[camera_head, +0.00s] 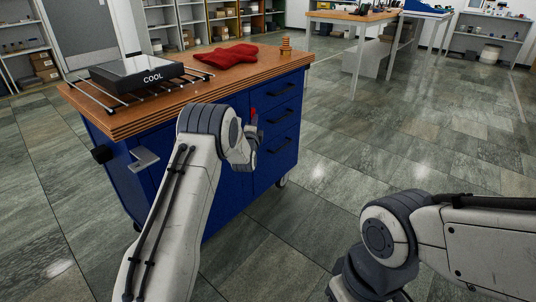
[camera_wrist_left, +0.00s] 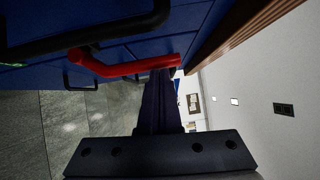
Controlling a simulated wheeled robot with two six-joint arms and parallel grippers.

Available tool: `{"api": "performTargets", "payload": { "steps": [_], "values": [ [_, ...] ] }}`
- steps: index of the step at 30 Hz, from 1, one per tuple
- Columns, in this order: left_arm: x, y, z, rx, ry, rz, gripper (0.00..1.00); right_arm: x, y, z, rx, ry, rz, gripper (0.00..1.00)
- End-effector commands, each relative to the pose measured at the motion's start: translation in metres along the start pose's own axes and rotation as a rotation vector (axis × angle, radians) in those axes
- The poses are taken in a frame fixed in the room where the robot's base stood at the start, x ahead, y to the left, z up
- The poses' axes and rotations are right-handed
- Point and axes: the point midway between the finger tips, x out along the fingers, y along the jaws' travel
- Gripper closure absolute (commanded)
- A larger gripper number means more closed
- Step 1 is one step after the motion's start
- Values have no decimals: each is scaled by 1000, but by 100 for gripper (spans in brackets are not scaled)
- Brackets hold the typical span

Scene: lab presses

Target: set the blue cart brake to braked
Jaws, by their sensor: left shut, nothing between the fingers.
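The blue cart (camera_head: 225,185) stands at the left with a thick wooden top. A red lever (camera_head: 253,113) shows as a small piece at its drawer side, mostly behind my left wrist. In the left wrist view the red lever (camera_wrist_left: 125,68) is a bent bar against the blue panel. My left gripper (camera_wrist_left: 162,78) is shut and empty, its tips close to the lever's free end; I cannot tell whether they touch. In the head view my left gripper (camera_head: 256,133) is largely hidden by the wrist. My right gripper is out of view.
A "COOL" plate (camera_head: 148,74) on a wire rack, a red cloth (camera_head: 228,55) and a small orange stack (camera_head: 285,46) sit on the cart top. A black handle (camera_wrist_left: 85,38) runs close to the lever. Open floor (camera_head: 350,150) lies right of the cart.

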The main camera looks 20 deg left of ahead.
Motion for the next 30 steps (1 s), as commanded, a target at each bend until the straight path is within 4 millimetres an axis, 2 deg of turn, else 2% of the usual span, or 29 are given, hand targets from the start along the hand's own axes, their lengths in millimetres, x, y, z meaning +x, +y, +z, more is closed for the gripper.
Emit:
{"api": "performTargets", "payload": {
  "steps": [8, 14, 18, 20, 30],
  "values": [
    [0, -1, 3, -1, -7, -2, 100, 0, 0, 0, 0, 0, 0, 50],
    [-9, -2, -9, 0, -4, 0, 100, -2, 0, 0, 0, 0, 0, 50],
    [-27, -5, -23, 0, -8, 2, 100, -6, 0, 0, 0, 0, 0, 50],
    [-40, -6, -20, 1, -11, 4, 100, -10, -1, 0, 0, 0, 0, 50],
    [-103, -8, -29, 1, 0, 3, 100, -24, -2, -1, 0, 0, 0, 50]
  ]
}}
